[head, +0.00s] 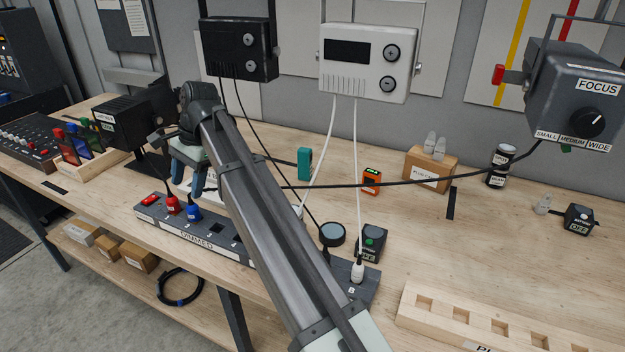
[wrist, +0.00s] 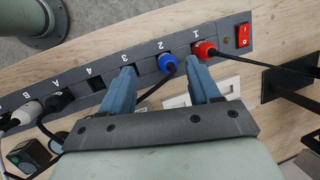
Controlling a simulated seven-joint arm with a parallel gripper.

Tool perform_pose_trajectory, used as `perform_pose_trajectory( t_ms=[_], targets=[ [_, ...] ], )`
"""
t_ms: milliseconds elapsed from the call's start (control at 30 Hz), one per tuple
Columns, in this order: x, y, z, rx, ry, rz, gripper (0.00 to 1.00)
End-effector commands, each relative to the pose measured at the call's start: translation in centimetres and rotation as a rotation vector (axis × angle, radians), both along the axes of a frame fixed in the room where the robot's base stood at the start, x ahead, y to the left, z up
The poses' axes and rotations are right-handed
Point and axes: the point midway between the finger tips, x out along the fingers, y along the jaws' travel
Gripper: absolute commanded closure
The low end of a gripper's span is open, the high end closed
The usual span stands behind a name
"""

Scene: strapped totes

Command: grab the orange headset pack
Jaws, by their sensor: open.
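The orange headset pack (head: 371,181) stands upright on the bench in the head view, right of the middle, with a small green patch near its top. A black cable passes by its lower part. It does not show in the wrist view. My gripper (head: 187,188) is at the left over the dimmer strip, well left of the pack. Its blue fingers are apart in the wrist view (wrist: 162,84), with nothing held between them. They are above the strip near the red and blue plugs.
The dimmer strip (head: 190,235) holds a red plug (wrist: 205,49) and a blue plug (wrist: 168,62). A teal pack (head: 304,163) stands left of the orange one, and a cardboard box (head: 430,170) stands to its right. White cables hang nearby.

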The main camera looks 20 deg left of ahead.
Motion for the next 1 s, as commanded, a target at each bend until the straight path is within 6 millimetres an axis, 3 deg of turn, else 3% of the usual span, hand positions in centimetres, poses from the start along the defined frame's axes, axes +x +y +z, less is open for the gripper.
perform_pose_trajectory(
  t_ms=[33,300,467,600,800,1000],
  targets=[
    [1.6,-3.0,1.6,0.013,-0.05,-0.028,0.38],
    [9.1,-16.2,9.2,0.028,-0.313,-0.169,0.38],
    [12.1,-24.9,13.4,0.012,-0.469,-0.26,0.38],
    [14.1,-33.3,16.6,-0.02,-0.604,-0.345,0.38],
    [16.8,-43.1,19.4,-0.083,-0.734,-0.43,0.38],
    [20.3,-49.7,19.8,-0.143,-0.778,-0.475,0.38]
  ],
)
